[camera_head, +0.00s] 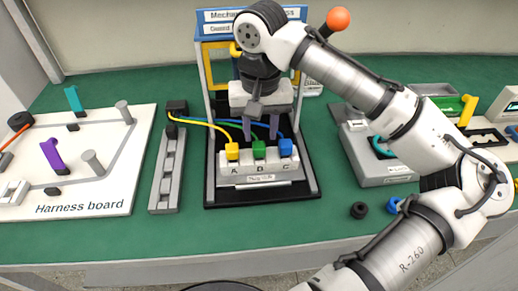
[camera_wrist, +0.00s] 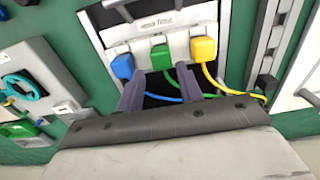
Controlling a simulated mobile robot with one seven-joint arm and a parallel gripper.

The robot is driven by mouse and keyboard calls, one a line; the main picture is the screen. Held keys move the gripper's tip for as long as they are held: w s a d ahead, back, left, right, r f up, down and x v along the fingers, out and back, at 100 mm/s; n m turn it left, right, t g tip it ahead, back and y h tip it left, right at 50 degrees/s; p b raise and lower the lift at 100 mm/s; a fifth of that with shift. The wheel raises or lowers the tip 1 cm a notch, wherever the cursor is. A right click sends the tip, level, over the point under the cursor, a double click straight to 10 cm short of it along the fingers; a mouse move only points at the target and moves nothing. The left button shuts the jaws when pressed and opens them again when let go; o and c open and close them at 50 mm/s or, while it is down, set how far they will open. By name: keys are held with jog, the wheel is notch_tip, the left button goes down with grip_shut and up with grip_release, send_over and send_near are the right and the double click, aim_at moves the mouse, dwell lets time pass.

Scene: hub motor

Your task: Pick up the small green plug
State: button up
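Nothing is held. Whether a finger touches a plug or cable, I cannot tell.
Yellow, green and blue cables run behind the plugs. A grey rail (camera_head: 167,180) and the harness board (camera_head: 110,195) stand left. A grey fixture (camera_head: 365,165) and loose black cap (camera_head: 359,210) lie right.

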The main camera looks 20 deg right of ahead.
aim_at(259, 144)
notch_tip(259, 144, down, 5)
jog(key=shift+a+r, duration=0.15)
jog(key=shift+r, duration=0.05)
jog(key=c, duration=0.7)
jog(key=shift+c, duration=0.2)
jog(key=shift+r, duration=0.15)
